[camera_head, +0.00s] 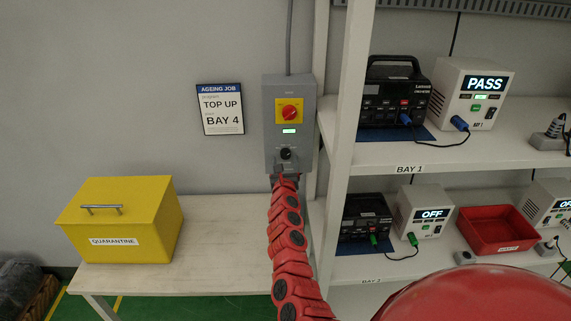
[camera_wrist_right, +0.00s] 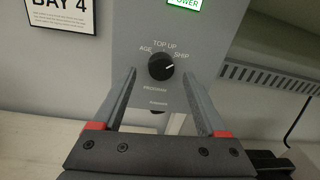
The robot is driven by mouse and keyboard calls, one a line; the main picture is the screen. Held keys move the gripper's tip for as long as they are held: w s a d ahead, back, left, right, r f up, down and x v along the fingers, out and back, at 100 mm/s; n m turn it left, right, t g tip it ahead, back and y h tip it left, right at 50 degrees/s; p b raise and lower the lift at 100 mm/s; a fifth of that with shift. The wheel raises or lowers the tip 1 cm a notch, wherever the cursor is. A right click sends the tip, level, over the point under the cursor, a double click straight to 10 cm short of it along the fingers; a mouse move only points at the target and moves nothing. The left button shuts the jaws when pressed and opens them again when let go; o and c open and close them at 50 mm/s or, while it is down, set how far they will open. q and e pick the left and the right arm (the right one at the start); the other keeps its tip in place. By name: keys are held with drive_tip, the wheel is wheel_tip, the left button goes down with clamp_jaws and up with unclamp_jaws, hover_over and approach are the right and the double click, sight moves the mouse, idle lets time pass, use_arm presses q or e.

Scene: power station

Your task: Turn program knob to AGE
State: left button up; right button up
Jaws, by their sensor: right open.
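The program knob (camera_head: 286,153) is a small black dial low on the grey control box (camera_head: 270,135). In the right wrist view the knob (camera_wrist_right: 161,66) has AGE at its left, TOP UP above and SHIP at its right. Its white mark points right and slightly up, toward SHIP. My right gripper (camera_head: 286,176) is just below the knob in the head view. In the wrist view its open fingers (camera_wrist_right: 159,74) stand on either side of the knob, with gaps visible; contact is not apparent. My left gripper is not in view.
A red rotary switch (camera_head: 290,112) on a yellow plate sits above the knob, with a lit green display. A sign (camera_head: 220,109) reads TOP UP, BAY 4. A yellow QUARANTINE box (camera_head: 125,220) stands on the bench. A white shelf post (camera_head: 347,140) is close at the right.

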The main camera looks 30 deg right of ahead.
drive_tip(key=shift+w+d+f, duration=0.1)
drive_tip(key=shift+w+d, duration=0.1)
drive_tip(key=shift+w, duration=0.2)
drive_tip(key=shift+w+d, duration=0.35)
drive_tip(key=shift+d, duration=0.05)
clamp_jaws()
